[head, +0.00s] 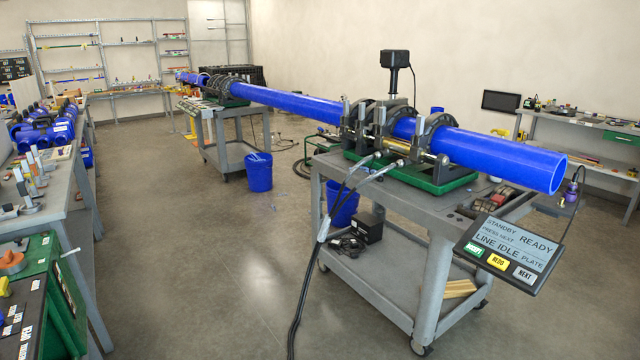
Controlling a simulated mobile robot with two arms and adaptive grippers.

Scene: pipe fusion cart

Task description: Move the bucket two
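Two blue buckets are in view. One blue bucket (258,172) stands upright on the floor beside the far grey cart. The other blue bucket (341,209) is at the near cart, partly hidden by the cart's leg and the hanging black cables. I cannot tell if it stands on the cart's lower shelf or on the floor behind it. The frame does not show which one is bucket two. Neither of my grippers is in view.
The near grey cart (385,285) carries a clamp machine (384,130) with a long blue pipe (510,157). Black cables (304,285) hang to the floor. A display panel (510,255) juts out at right. A cluttered workbench (72,195) lines the left. The middle floor (210,270) is clear.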

